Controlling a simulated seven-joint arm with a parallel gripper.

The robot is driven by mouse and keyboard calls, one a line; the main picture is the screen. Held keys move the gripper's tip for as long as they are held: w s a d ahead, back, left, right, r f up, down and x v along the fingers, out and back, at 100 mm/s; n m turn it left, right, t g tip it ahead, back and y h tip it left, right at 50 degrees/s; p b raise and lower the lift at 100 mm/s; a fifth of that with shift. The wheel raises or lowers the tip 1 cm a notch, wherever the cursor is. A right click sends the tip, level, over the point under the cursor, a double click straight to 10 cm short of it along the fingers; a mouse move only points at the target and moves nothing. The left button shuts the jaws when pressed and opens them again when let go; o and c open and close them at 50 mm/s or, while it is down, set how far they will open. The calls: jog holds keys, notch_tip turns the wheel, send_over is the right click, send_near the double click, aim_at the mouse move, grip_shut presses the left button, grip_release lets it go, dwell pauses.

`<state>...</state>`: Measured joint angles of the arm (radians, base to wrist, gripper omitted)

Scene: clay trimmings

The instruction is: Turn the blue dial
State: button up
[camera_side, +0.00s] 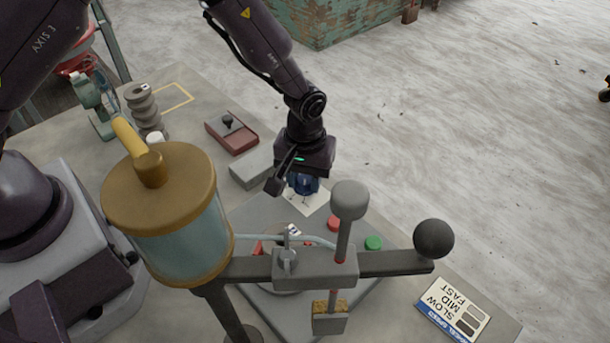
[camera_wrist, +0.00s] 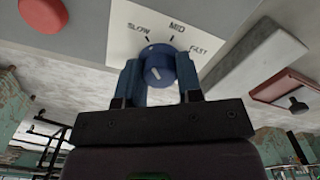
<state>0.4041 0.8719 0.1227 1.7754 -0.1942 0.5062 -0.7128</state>
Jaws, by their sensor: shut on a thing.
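The blue dial (camera_wrist: 158,66) sits on a white label plate (camera_wrist: 128,38) printed SLOW, MID and FAST. A white line marks the dial's face, and part of its body is hidden by the fingers. My gripper (camera_wrist: 160,78) is shut on the dial, with one finger on each side of it. In the side view the dial (camera_side: 303,184) shows below my gripper (camera_side: 292,183), partly covered by it.
A red button (camera_side: 334,223) and a green button (camera_side: 373,243) are close by the dial. A grey block (camera_side: 252,172) and a red box with a black knob (camera_side: 232,133) stand to the left. A tank (camera_side: 185,240) and a bar with a black ball (camera_side: 434,239) stand in front.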

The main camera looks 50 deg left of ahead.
aim_at(305, 178)
jog(key=m, duration=0.4)
jog(key=shift+m, duration=2.2)
jog(key=o, duration=0.9)
notch_tip(305, 178, up, 13)
jog(key=shift+r, duration=0.1)
